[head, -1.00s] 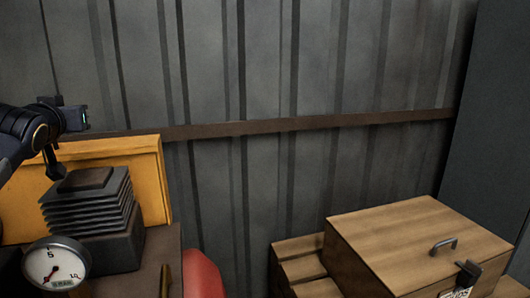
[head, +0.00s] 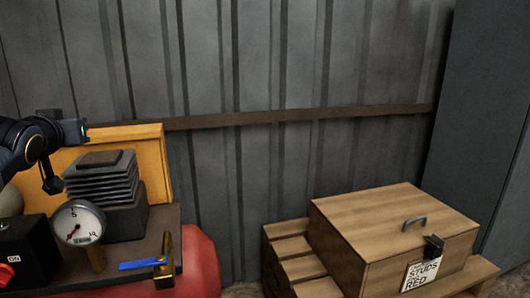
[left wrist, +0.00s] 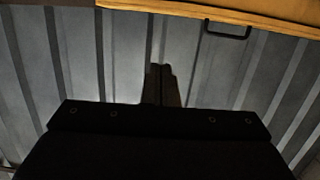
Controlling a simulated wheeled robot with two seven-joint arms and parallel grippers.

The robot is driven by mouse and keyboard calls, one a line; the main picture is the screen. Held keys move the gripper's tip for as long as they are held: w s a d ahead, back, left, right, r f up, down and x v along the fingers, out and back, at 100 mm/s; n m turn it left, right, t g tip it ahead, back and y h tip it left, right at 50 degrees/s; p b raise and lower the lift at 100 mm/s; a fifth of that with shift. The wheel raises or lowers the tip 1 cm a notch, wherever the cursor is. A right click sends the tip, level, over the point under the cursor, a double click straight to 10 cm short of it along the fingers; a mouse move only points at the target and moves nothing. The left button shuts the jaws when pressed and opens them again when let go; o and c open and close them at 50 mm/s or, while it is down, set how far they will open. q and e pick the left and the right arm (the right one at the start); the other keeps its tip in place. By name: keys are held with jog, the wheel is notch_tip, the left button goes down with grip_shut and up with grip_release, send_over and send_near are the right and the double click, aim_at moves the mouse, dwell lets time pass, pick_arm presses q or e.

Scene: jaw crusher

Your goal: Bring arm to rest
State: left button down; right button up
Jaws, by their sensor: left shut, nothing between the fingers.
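My left arm (head: 28,140) comes in from the left edge in the head view, in front of the yellow panel and above the machine with the gauge. In the left wrist view my left gripper (left wrist: 162,72) shows two dark fingers together, shut and empty, with the grey corrugated wall beyond. In the head view its fingers are hard to make out. My right gripper is not in view.
A compressor-like unit with a red tank (head: 200,265), pressure gauge (head: 78,222), blue-handled valve (head: 145,264) and black switch box (head: 25,255) stands below the arm. A wooden box (head: 385,235) sits on a pallet at right. Between them is a gap before the wall.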

pick_arm(q)
jog(key=s+d+f+m+g+h, duration=0.1)
jog(key=s+d+f+g+h, duration=0.2)
jog(key=s+d+f, duration=0.65)
jog(key=s+d+f+m+g+h, duration=0.1)
jog(key=s+d+f+g+h, duration=0.2)
jog(key=s+f, duration=1)
jog(key=s+d+f+g+h, duration=0.25)
jog(key=s+d+f, duration=0.45)
jog(key=s+f, duration=0.45)
notch_tip(320, 180, down, 9)
jog(key=w+g+b, duration=0.1)
jog(key=w+b, duration=0.1)
jog(key=b, duration=0.6)
notch_tip(320, 180, up, 39)
jog(key=p, duration=3.9)
jog(key=shift+s+d, duration=0.15)
jog(key=shift+d, duration=0.05)
jog(key=shift+f, duration=0.1)
